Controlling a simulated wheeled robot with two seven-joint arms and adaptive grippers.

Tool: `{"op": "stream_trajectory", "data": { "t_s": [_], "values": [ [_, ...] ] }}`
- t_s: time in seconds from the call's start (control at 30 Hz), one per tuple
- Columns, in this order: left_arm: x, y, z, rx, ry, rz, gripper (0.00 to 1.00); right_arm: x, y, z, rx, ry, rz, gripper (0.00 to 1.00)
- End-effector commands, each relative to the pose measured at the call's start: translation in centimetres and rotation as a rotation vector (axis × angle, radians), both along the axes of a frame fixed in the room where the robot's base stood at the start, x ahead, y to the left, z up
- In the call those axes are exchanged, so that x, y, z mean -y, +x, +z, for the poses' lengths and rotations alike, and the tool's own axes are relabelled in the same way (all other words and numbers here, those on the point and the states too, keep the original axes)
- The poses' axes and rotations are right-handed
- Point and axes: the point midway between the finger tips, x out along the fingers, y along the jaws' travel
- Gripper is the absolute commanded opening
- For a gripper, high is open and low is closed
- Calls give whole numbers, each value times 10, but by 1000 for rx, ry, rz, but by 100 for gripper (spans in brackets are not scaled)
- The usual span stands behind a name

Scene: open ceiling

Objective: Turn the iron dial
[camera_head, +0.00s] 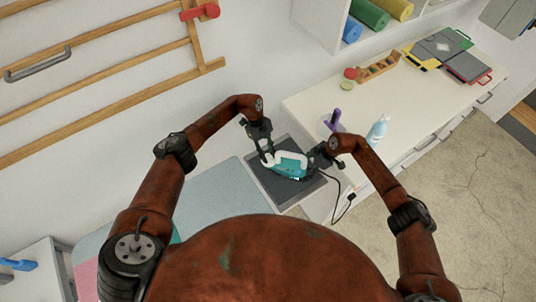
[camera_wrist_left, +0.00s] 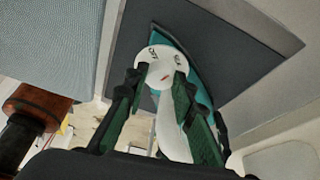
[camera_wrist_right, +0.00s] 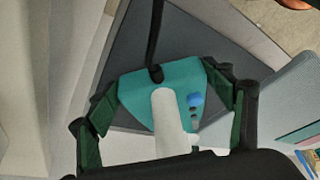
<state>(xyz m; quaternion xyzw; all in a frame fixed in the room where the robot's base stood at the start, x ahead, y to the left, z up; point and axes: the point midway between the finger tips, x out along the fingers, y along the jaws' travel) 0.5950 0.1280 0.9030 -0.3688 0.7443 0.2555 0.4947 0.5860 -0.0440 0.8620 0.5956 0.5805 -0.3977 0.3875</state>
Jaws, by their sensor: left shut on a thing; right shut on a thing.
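The teal and white iron (camera_head: 290,168) lies on a dark grey pad (camera_head: 262,182). Its white round dial (camera_wrist_left: 160,64), with dark lettering and a small red mark, shows in the left wrist view. My left gripper (camera_head: 267,157) has its fingers on either side of the dial and is shut on it. My right gripper (camera_head: 314,164) is at the iron's cord end, shut on the teal body (camera_wrist_right: 140,92), one finger on each side. In the right wrist view, the white handle (camera_wrist_right: 170,120) and a blue button (camera_wrist_right: 195,100) lie between its fingers.
A black cord (camera_head: 348,197) runs from the iron past my right gripper. A purple object (camera_head: 333,119) and a light blue bottle (camera_head: 377,130) stand on the white counter (camera_head: 305,103) beyond. A blue-grey ironing surface (camera_head: 222,190) lies to the left of the pad.

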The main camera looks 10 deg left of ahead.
Motion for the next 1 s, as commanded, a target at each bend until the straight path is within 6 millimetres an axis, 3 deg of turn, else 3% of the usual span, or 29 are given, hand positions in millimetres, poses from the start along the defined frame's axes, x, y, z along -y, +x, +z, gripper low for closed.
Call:
{"op": "stream_trajectory", "data": {
  "t_s": [0.1,0.13,0.37,0.77,1.0],
  "values": [
    [-1,-1,-1,-4,2,-1,0,5,1,-3,0,-8,-5,17],
    [-1,-1,-1,-4,2,-1,25,5,1,-3,0,-8,-5,17],
    [-1,-1,-1,-3,1,0,41,5,1,-3,0,-9,-4,17],
    [-2,2,5,0,0,1,41,5,1,-3,1,-9,-3,17],
    [-12,10,34,2,1,1,41,5,1,-2,1,-9,-2,17]
  ]
}}
